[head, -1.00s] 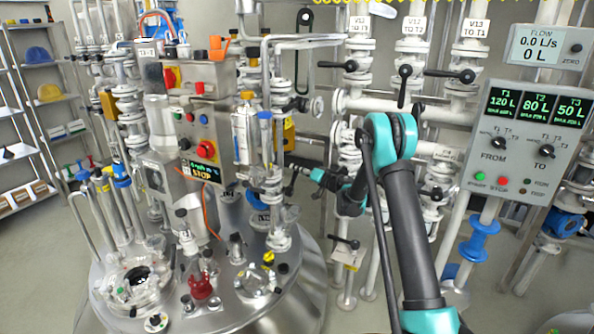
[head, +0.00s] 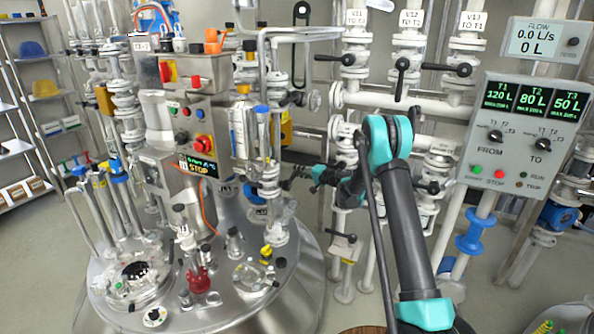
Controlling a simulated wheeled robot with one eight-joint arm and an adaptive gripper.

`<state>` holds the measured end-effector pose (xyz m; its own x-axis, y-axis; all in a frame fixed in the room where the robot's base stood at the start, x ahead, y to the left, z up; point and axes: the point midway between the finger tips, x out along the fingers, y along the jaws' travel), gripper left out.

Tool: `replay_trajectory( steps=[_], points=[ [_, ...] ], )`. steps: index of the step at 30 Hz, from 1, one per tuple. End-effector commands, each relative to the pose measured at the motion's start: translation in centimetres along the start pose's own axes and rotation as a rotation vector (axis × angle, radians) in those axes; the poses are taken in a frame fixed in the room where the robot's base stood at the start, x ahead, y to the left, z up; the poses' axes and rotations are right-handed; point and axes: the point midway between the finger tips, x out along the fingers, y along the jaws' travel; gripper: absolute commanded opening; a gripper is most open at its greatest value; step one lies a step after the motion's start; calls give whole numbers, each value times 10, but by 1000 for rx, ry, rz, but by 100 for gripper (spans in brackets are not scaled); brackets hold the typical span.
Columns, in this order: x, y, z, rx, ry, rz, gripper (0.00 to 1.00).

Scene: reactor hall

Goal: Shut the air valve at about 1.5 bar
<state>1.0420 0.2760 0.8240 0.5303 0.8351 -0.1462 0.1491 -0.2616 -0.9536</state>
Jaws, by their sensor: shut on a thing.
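My gripper (head: 301,177) is at the right side of the steel reactor, reaching left from my teal and dark grey arm. It is shut on a small dark valve handle (head: 286,184) beside a vertical run of metal pipe fittings. The handle is mostly hidden by the fingers and very small here, so I cannot tell its angle. A blue-capped fitting (head: 261,112) stands on the pipe to the upper left. I cannot make out a pressure reading in bar.
The reactor lid (head: 225,285) carries several fittings and a red clamp (head: 198,281). A control box (head: 200,128) stands on the left. Black-levered pipe valves (head: 402,65) and a grey pump panel (head: 520,130) are at the right. Open floor shows at the lower right.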

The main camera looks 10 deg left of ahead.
Motion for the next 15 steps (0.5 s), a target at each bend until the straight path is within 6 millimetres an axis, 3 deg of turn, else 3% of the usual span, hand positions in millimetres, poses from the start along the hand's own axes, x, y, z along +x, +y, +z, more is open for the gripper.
replay_trajectory(
  steps=[12, 13, 15],
  points=[
    [-1, 2, -1, 5, 0, 4, 0],
    [-1, 2, -1, 5, 0, 4, 19],
    [-1, 2, -1, 5, 0, 3, 28]
  ],
)
